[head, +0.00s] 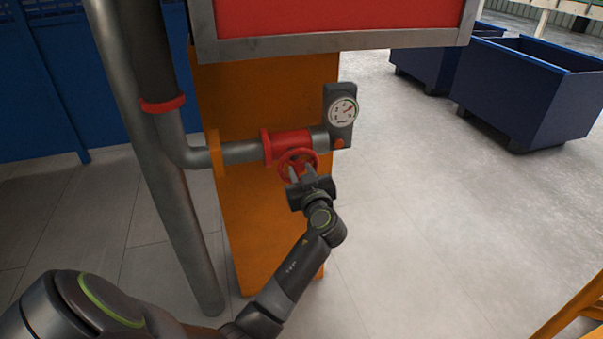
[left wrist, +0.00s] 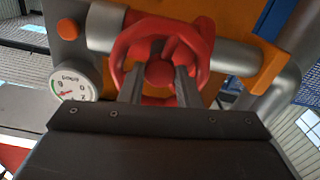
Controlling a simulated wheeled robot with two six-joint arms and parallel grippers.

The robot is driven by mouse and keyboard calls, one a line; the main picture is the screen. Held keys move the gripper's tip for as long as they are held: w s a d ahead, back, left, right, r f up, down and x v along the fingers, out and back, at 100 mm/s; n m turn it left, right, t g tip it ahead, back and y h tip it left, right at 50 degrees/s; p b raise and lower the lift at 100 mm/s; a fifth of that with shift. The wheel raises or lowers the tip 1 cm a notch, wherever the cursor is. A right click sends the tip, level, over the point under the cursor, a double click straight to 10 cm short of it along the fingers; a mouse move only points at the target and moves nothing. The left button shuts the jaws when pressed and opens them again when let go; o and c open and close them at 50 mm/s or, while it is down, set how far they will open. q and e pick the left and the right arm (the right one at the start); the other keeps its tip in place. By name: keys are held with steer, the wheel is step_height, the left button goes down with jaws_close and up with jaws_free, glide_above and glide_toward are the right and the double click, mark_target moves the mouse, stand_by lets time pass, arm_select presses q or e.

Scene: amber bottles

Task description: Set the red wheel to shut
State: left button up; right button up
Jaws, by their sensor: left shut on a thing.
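The red wheel (head: 297,160) is a small handwheel on the front of a red valve body (head: 290,145) set in a grey pipe. My left gripper (head: 300,174) reaches up to it from below, with its fingers at the wheel. In the left wrist view the wheel (left wrist: 160,45) fills the upper middle. The left gripper's two fingers (left wrist: 160,88) lie over its lower part, apart from each other, and are shut on the wheel. How far the wheel is turned cannot be told. My right gripper is not in view.
A round gauge (head: 342,111) sits right of the valve, close to the wheel. An orange panel (head: 270,240) stands behind, and a grey pipe (head: 170,190) runs down at left. Blue bins (head: 530,90) stand at back right.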

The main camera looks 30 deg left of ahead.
arm_select(q)
steer(key=m, duration=0.5)
steer(key=shift+r+m, duration=0.1)
steer(key=shift+m, duration=0.2)
steer(key=m+p, duration=0.1)
steer(key=m, duration=0.4)
steer(key=shift+r+m+p, duration=0.1)
steer(key=shift+m+p, duration=0.2)
steer(key=m+p, duration=0.2)
steer(key=m, duration=0.3)
steer(key=m+p, duration=0.2)
steer(key=m, duration=0.2)
steer(key=shift+m+p, duration=0.7)
steer(key=shift+m, duration=0.4)
steer(key=o, duration=0.7)
